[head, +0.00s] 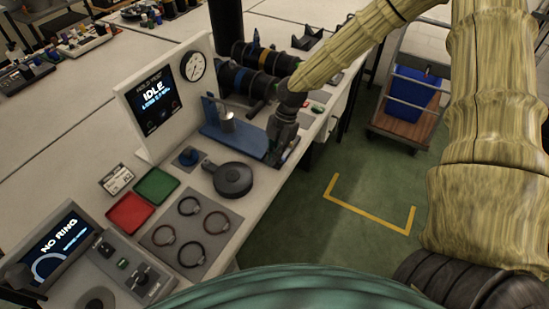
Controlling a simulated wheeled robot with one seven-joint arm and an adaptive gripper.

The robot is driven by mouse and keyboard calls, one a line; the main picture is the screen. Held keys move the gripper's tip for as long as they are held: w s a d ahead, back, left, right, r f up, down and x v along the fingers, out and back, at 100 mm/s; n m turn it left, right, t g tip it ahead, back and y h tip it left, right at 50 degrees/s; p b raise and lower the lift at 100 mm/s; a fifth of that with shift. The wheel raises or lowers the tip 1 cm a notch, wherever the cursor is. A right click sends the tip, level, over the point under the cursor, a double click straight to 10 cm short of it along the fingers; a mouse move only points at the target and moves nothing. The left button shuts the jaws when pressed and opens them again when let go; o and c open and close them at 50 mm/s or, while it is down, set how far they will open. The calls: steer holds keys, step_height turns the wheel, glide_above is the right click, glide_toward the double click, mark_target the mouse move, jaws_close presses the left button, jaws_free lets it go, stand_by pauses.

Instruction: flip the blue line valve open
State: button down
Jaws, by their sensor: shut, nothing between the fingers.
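My gripper (281,150) is shut and empty. It points down at the right end of the blue fixture (222,137), near the bench's right edge; I cannot tell whether it touches. A silver cylinder (227,122) stands on the fixture, with a blue upright (209,108) behind it. No valve is plainly identifiable. I cannot tell which, if either, is the blue line valve.
A panel (148,110) reading IDLE, with a gauge (194,66), stands behind the fixture. Dark banded cylinders (240,78) lie beyond. Nearer are a black round part (232,179), red (130,212) and green (156,186) trays, and a ring mat (213,252). Green floor lies right.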

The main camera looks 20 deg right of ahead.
steer(key=shift+w+d, duration=0.1)
steer(key=shift+w, duration=0.25)
steer(key=shift+r, duration=0.1)
steer(key=s+a, duration=0.2)
steer(key=a, duration=0.1)
steer(key=shift+s+a, duration=0.25)
steer(key=shift+s, duration=0.05)
steer(key=b+v, duration=0.2)
steer(key=v, duration=0.8)
steer(key=shift+w, duration=0.2)
